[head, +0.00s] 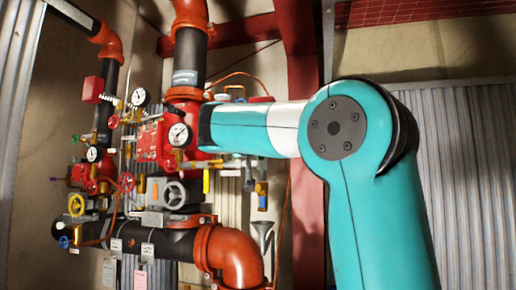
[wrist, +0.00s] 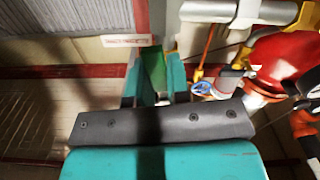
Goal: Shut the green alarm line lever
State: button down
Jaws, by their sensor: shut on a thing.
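The green alarm line lever (wrist: 153,70) shows in the wrist view as a flat green piece between the two teal fingers of my gripper (wrist: 154,82). My gripper is shut on it. The fingers hide part of the lever, and its far end and pivot are hard to make out. In the head view my teal and white arm reaches left to the red valve assembly (head: 152,143). There I cannot make out the lever or my fingertips.
A thick orange elbow pipe (head: 238,258) lies below. In the wrist view a blue handwheel (wrist: 203,88) and red piping (wrist: 285,62) stand close right of my gripper.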

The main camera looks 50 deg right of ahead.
jog(key=n, duration=0.2)
jog(key=n+p, duration=0.1)
jog(key=shift+s+d+r+n, duration=0.15)
jog(key=shift+s+r+n, duration=0.15)
jog(key=shift+s, duration=0.1)
jog(key=shift+s+d+r+n+p, duration=0.1)
jog(key=shift+s+r+n+p, duration=0.25)
jog(key=shift+n+p, duration=1.3)
jog(key=shift+s+d+r+n+p, duration=0.1)
jog(key=shift+r+n+p, duration=0.6)
jog(key=shift+n, duration=1.65)
jog(key=shift+s+d+r+n+p, duration=0.1)
jog(key=shift+s+r+n+p, duration=0.15)
jog(key=shift+n+p, duration=1.45)
jog(key=shift+n, duration=0.5)
jog(key=c, duration=1.1)
grip_release()
